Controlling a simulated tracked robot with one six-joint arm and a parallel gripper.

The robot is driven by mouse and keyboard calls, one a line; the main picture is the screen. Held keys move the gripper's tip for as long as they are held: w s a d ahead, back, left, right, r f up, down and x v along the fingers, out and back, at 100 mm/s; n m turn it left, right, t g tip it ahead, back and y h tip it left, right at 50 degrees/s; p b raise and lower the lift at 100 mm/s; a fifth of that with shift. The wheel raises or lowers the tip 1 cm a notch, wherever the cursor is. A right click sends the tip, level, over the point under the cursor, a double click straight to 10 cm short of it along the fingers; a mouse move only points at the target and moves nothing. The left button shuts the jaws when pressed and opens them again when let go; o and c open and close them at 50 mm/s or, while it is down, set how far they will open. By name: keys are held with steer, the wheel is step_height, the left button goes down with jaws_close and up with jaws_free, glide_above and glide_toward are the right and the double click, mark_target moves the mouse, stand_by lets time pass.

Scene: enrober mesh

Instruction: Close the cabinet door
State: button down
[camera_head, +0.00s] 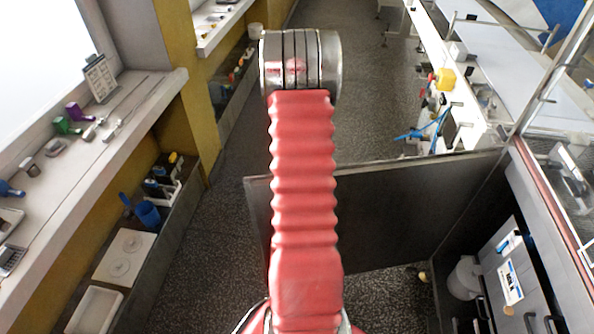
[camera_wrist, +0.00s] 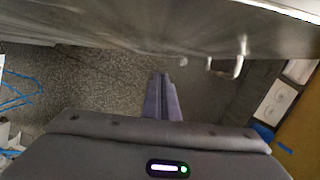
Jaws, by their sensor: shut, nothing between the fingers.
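The cabinet door (camera_head: 405,215) is a dark flat panel standing wide open across the aisle in the head view, joined to the right-hand counter. My red arm passes in front of part of it. In the wrist view the door panel (camera_wrist: 130,35) spans the top, with a small bent metal handle (camera_wrist: 228,62) on it, right of the fingers. My gripper (camera_wrist: 161,76) is shut and empty, its fingertips just below the panel's edge in the picture; I cannot tell if they touch it. The gripper does not show in the head view.
The open cabinet at right holds a white canister (camera_head: 465,278) and labelled boxes (camera_head: 510,280). A long counter (camera_head: 75,165) and a low shelf with a blue cup (camera_head: 148,214) line the left. Speckled floor (camera_head: 215,240) is clear between them. Blue cables (camera_head: 425,128) hang beyond the door.

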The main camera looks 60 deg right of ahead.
steer(key=s+a, duration=0.2)
steer(key=a, duration=0.1)
steer(key=shift+s+f, duration=0.15)
steer(key=shift+s, duration=0.2)
